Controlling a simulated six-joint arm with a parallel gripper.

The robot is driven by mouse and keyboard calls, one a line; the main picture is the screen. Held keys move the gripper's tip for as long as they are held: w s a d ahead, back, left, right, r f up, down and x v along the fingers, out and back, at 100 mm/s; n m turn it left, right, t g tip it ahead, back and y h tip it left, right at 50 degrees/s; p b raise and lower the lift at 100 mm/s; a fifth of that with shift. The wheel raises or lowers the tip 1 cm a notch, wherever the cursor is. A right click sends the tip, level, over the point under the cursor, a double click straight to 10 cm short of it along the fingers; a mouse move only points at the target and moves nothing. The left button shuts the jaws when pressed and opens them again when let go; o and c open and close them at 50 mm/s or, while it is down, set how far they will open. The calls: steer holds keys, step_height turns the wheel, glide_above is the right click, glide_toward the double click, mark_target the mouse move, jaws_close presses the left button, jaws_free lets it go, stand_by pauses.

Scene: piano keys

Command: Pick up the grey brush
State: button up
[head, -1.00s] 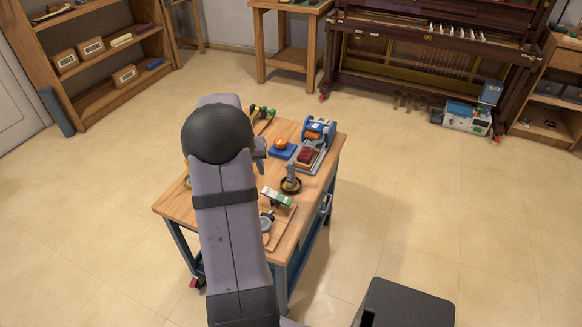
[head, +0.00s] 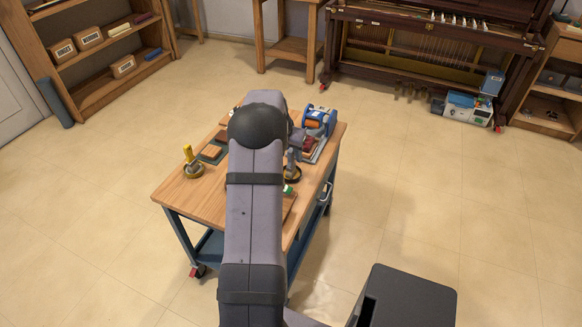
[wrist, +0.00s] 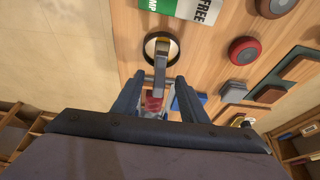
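The grey brush (wrist: 160,76) stands upright from a round dark base with a pale rim (wrist: 161,47) on the wooden bench top. In the head view its base (head: 292,174) shows just right of my arm, which partly hides it. My gripper (wrist: 157,82) is open in the wrist view, with its two dark fingers spread. The brush's grey handle shows between the fingertips, with a visible gap on each side. I cannot tell whether the handle's top is level with the fingertips. In the head view my arm largely hides the gripper.
A yellow-handled brush (head: 190,158) stands at the bench's left. A blue machine (head: 318,121) is at the back right. In the wrist view, a green-and-white box (wrist: 190,8) is near the brush, and a red round item (wrist: 243,50) is to the right. The bench's front left is clear.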

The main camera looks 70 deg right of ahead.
mark_target(293, 160)
steer(key=shift+p+x, duration=0.3)
steer(key=shift+x, duration=2.5)
steer(key=shift+c, duration=0.4)
steer(key=shift+r, duration=0.1)
jaws_close()
